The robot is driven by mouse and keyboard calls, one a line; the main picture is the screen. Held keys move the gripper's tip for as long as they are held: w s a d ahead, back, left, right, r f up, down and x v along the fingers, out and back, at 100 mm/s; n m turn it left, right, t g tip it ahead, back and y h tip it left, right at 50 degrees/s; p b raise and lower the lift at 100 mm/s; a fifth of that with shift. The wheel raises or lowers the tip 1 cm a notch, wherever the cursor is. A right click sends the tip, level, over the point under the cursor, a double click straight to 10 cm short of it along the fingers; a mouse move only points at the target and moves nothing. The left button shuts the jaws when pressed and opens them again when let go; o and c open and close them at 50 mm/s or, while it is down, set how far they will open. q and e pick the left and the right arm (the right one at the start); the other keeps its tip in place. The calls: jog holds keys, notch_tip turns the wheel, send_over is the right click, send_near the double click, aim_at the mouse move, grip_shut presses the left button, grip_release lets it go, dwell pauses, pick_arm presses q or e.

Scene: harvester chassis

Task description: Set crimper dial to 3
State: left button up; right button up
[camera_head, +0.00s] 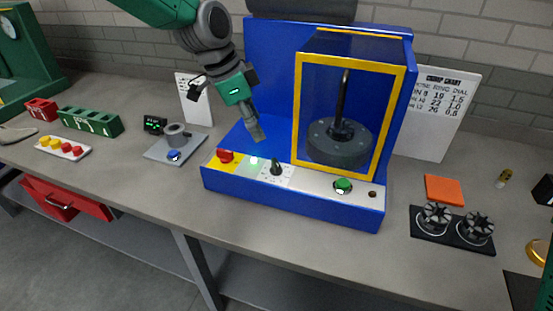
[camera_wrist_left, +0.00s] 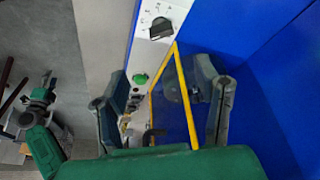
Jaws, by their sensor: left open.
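The crimper is a blue machine (camera_head: 290,205) with a yellow-framed clear guard (camera_head: 298,120) around a dark round die head (camera_head: 340,143). Its black dial knob (camera_head: 276,168) sits on a white marked plate on the front panel. The dial also shows at the top of the left wrist view (camera_wrist_left: 161,29); its numbers are too small to read. My left gripper (camera_head: 257,137) points down just behind and above the dial, apart from it. In the left wrist view its two fingers (camera_wrist_left: 162,112) are spread with nothing held.
A red button (camera_head: 225,156) is left of the dial and a green button (camera_head: 343,185) is right. A chart board (camera_head: 435,110) leans behind. A grey pad with a blue button (camera_head: 174,155) stands left; a black tray with two dies (camera_head: 452,230) lies right.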

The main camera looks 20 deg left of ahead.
aim_at(276, 162)
pick_arm(q)
jog(key=shift+n, duration=0.6)
jog(key=p+x, duration=0.1)
jog(key=x, duration=1.2)
jog(key=shift+w+f, duration=0.25)
jog(key=shift+f, duration=0.05)
jog(key=shift+c, duration=0.5)
jog(key=c, duration=1)
